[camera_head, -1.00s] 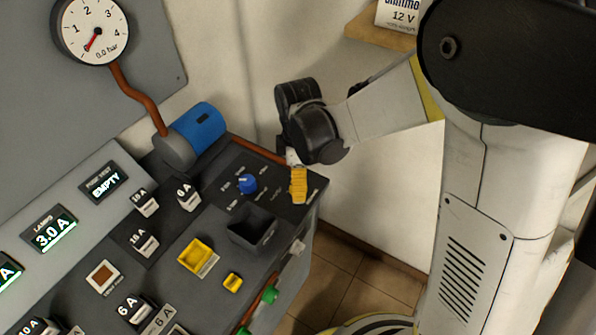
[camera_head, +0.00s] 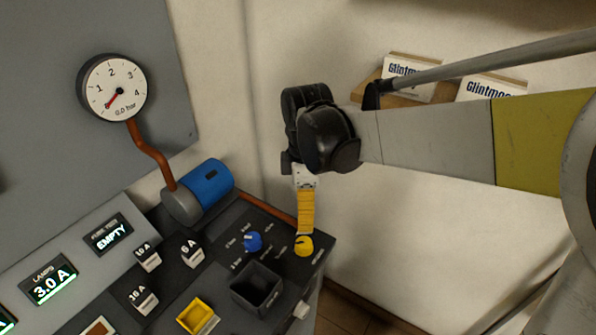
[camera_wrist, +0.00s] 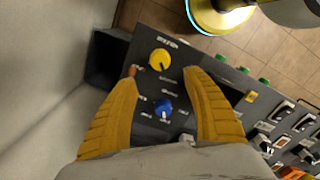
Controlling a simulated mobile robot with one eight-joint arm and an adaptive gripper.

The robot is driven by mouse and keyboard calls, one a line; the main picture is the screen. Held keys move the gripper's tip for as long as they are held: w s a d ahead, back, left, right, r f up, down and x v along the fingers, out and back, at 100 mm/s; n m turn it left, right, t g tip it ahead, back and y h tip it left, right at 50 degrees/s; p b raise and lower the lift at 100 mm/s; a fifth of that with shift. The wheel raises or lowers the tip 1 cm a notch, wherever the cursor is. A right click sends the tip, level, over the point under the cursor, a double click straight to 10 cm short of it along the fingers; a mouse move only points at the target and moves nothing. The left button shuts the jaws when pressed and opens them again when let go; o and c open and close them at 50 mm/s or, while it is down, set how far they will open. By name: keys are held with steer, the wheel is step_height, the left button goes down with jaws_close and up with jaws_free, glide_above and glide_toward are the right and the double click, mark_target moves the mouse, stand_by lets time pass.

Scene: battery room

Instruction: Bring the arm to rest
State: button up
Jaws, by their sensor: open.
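My gripper (camera_head: 305,212) hangs from the dark wrist joint above the right end of the control panel. In the wrist view its two yellow fingers (camera_wrist: 165,85) stand apart with nothing held between them. A yellow knob (camera_head: 304,246) sits on the panel just below the fingertips in the head view; it also shows in the wrist view (camera_wrist: 160,61), beyond the gap between the fingertips. A blue knob (camera_head: 252,241) is beside it, and in the wrist view (camera_wrist: 164,107) it lies between the fingers. I cannot tell whether a fingertip touches the panel.
A dark open box (camera_head: 257,288) and a yellow tray (camera_head: 198,317) are on the panel. A blue cylinder (camera_head: 208,183) and a pressure gauge (camera_head: 115,88) are at the left. A shelf with white boxes (camera_head: 411,74) is on the wall behind my arm. Open space lies right of the panel.

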steer(key=s+d+r+m+t, duration=0.2)
steer(key=s+d+m, duration=0.3)
steer(key=m, duration=0.3)
steer(key=s+d+r+m+t, duration=0.2)
steer(key=s+d+m+t, duration=0.3)
steer(key=d+m, duration=0.3)
steer(key=shift+s+d+r+m+t, duration=0.25)
steer(key=shift+s+r+m+t, duration=0.1)
steer(key=shift+s+m, duration=0.35)
steer(key=shift+w, duration=0.1)
